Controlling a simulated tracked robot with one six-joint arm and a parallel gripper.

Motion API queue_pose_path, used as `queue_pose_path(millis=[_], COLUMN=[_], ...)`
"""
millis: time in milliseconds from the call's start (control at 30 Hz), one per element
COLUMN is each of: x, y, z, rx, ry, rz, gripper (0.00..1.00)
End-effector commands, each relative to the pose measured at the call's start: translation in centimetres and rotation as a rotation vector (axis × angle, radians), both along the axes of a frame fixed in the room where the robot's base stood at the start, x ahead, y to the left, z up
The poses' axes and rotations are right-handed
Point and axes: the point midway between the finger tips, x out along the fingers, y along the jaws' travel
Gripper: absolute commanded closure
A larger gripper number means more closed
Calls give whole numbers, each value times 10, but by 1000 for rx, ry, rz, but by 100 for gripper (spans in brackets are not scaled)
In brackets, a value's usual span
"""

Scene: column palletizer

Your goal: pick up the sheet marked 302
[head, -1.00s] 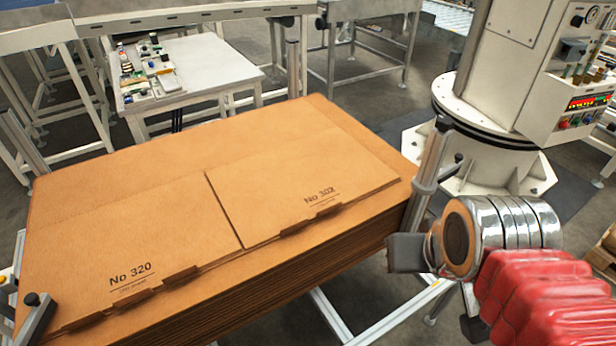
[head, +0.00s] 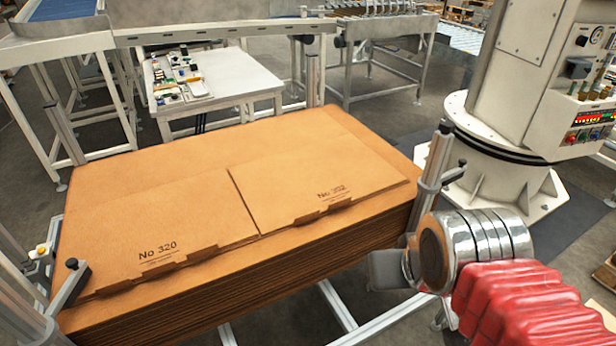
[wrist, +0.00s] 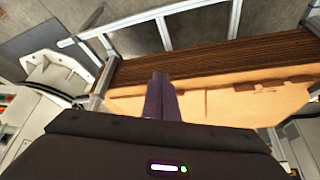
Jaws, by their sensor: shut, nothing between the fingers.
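The sheet marked 302 (head: 310,178) lies flat on the right half of a tall stack of brown cardboard, its print small near the front edge. The sheet marked 320 (head: 165,215) lies beside it on the left. In the head view my gripper (head: 384,270) is at the stack's front right, apart from the sheets. In the wrist view my gripper's fingers (wrist: 160,97) are together and empty, pointing at the stack's layered front side. Part of the sheets (wrist: 235,100) shows behind the fingers there, with no readable marking.
The cardboard stack (head: 250,280) stands between metal posts, one post (head: 432,175) at its right corner near my arm. A white column machine (head: 530,110) stands at the right. A small table (head: 235,85) with loose parts is behind the stack.

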Motion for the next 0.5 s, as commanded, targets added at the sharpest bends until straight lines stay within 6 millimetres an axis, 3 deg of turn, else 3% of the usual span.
queue_pose_path(millis=[400,500], x=[0,0], y=[0,0], z=[0,0], rx=[0,0], ry=[0,1], rz=[0,-1], gripper=[100,94])
